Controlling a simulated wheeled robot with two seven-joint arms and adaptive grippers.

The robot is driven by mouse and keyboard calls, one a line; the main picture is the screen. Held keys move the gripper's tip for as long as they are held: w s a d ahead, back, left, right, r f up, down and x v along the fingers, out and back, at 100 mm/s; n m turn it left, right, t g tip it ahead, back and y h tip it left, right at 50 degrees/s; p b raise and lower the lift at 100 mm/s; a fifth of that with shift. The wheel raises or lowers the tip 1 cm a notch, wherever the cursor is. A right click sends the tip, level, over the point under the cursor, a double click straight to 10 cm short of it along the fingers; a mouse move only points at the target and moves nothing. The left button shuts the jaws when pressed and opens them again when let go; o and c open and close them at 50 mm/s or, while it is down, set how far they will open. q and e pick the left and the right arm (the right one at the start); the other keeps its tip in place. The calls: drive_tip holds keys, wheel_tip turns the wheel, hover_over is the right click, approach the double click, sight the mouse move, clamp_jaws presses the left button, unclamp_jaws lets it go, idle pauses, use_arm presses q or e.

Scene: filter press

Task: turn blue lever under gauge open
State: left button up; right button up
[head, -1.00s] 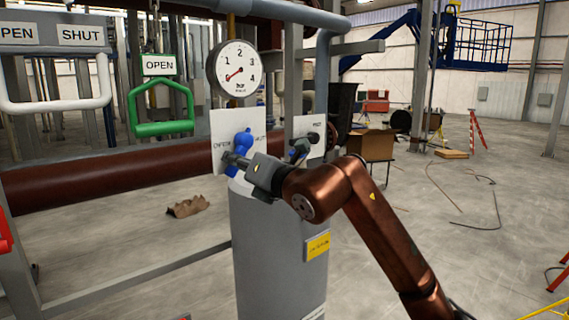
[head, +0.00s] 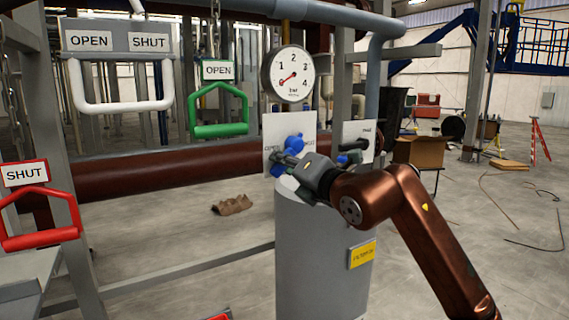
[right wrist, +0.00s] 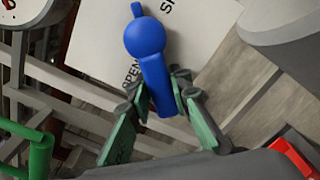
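The blue lever (head: 293,144) sits on a white plate (head: 304,126) under the round gauge (head: 287,74). Its handle hangs down and slants a little to the left, towards the OPEN side of the plate. In the right wrist view the blue lever (right wrist: 153,75) runs between my right gripper's (right wrist: 162,92) fingertips, which close in against both sides of its lower end. In the head view my right gripper (head: 288,168) reaches the lever from the lower right and partly hides it. My left gripper is not in view.
A grey cylinder (head: 318,245) stands below the plate. A second plate with a dark lever (head: 354,147) is close on the right. White (head: 122,105), green (head: 219,118) and red (head: 40,232) hanging handles are on the left.

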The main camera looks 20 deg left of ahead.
drive_tip(key=o, duration=0.4)
drive_tip(key=shift+o, duration=0.2)
drive_tip(key=v, duration=1.2)
